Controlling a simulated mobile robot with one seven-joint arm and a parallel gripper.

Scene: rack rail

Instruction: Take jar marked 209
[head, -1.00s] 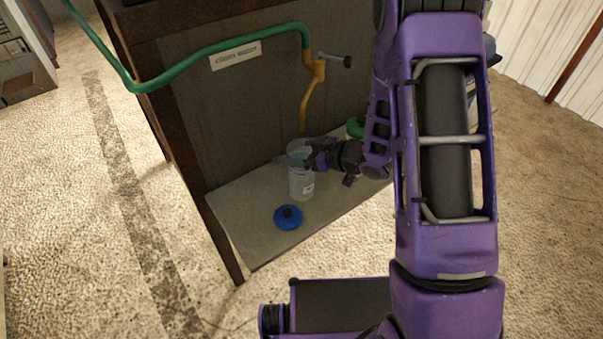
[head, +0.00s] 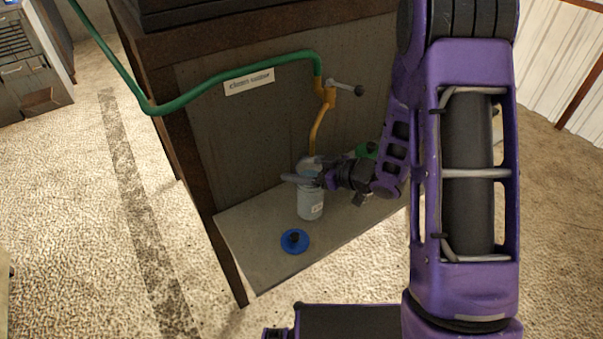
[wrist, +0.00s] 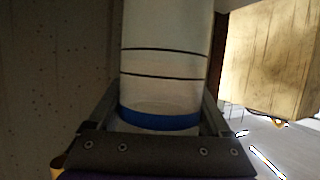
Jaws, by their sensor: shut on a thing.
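A pale, see-through jar (head: 311,204) with a small white label stands upright under the yellow spout, on the grey shelf; its marking is too small to read. My gripper (head: 302,179) is shut on the jar near its top. In the wrist view the jar (wrist: 165,65) shows dark lines and a blue band, and it lies between the two fingers of my gripper (wrist: 160,125). In the head view I cannot tell whether its base touches the shelf.
A blue lid (head: 295,241) with a dark knob lies on the grey shelf (head: 250,262) in front of the jar. A yellow tap (head: 326,95) on a green hose (head: 215,87) hangs above, beside a "clean water" sign (head: 249,82). A green thing (head: 366,151) sits behind my wrist.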

